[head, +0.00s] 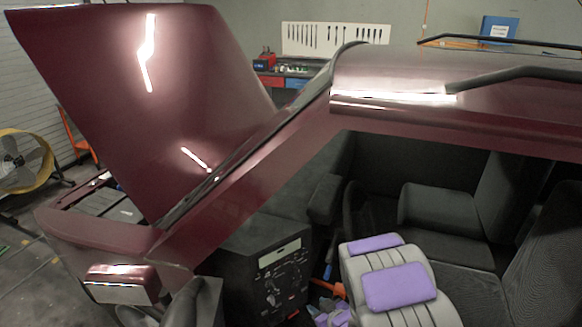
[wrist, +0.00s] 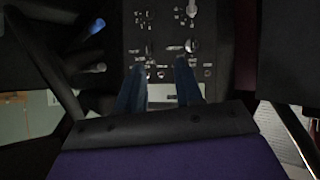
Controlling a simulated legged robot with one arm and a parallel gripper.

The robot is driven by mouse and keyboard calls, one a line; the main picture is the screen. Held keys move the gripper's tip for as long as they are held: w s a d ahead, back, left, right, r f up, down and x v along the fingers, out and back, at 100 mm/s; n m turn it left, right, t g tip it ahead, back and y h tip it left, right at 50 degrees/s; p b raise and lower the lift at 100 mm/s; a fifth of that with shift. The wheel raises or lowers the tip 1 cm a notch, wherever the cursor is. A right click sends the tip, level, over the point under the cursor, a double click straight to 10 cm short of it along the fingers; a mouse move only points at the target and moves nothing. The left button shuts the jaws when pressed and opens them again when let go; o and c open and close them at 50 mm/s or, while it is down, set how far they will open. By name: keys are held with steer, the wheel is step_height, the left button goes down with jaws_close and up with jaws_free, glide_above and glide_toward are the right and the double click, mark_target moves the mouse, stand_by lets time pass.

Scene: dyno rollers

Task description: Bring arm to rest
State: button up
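My gripper (wrist: 160,66) shows in the wrist view as two dark blue fingers standing apart, with nothing between them. The fingers point toward a black control panel (wrist: 165,22) with knobs and small markings. Whether the fingertips touch the panel cannot be told. In the head view, a black car centre console (head: 270,277) with dials and a light display strip stands in the car's front. The white and purple padded part right of it looks like my arm. My gripper cannot be clearly made out in the head view.
A dark red car surrounds the console, with its hood (head: 140,100) raised and its roof (head: 450,80) at upper right. Dark seats (head: 440,205) fill the cabin. A yellow fan (head: 22,162) stands at far left. A workbench (head: 290,72) and tool board (head: 330,40) are behind.

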steer(key=s+d+r+m+g+h+b, duration=0.1)
steer(key=s+d+r+m+g+h, duration=0.5)
steer(key=s+d+r, duration=0.5)
steer(key=s+a+r+g, duration=0.2)
steer(key=s+r, duration=0.2)
steer(key=s, duration=0.5)
steer(key=s+a+r+g+b, duration=0.1)
steer(key=s+r, duration=0.2)
steer(key=s, duration=0.6)
steer(key=s+a+r+m+g+y, duration=0.1)
steer(key=s+r, duration=0.3)
steer(key=s, duration=0.5)
steer(key=shift+a+r+g+b, duration=0.3)
steer(key=shift+a+g+b, duration=0.05)
steer(key=shift+a+g, duration=0.5)
steer(key=shift+w+a, duration=0.1)
steer(key=shift+a, duration=0.05)
